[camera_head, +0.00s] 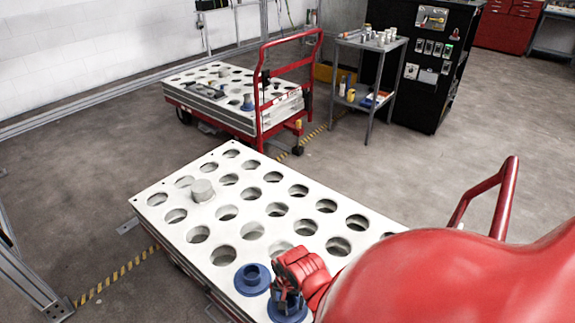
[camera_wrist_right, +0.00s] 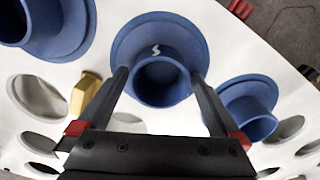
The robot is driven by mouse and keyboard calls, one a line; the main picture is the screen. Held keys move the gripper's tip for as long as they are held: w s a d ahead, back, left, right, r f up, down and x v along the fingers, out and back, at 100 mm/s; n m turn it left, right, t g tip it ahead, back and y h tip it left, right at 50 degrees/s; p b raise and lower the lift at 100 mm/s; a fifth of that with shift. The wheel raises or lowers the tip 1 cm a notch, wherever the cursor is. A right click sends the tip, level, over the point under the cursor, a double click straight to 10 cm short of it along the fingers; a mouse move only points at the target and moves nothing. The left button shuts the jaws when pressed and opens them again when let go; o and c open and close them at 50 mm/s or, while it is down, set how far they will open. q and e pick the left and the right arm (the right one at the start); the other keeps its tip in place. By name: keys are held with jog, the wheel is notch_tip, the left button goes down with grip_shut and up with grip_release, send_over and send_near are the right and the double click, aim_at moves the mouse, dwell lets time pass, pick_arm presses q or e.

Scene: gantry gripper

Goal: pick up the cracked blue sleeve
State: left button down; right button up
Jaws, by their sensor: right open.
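In the right wrist view, a blue flanged sleeve (camera_wrist_right: 160,30) with a short white mark on its tube lies between the two fingers of my right gripper (camera_wrist_right: 158,76). The fingers are apart, one on each side of the tube; I cannot tell whether they touch it. The mark may be the crack. In the head view my right gripper (camera_head: 289,294) is over a blue sleeve (camera_head: 287,314) at the plate's near edge and partly hides it. Another blue sleeve (camera_head: 253,279) stands just left of it. My left gripper is not in view.
The sleeves stand on a white plate (camera_head: 160,198) with rows of round holes. The wrist view also shows blue sleeves at left (camera_wrist_right: 60,35) and right (camera_wrist_right: 248,105), and a yellow piece (camera_wrist_right: 86,92). A grey cylinder (camera_head: 202,190) stands farther back. A red-handled cart (camera_head: 250,121) is behind.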

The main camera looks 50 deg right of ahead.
jog(key=c, duration=1.5)
jog(key=shift+r, duration=0.1)
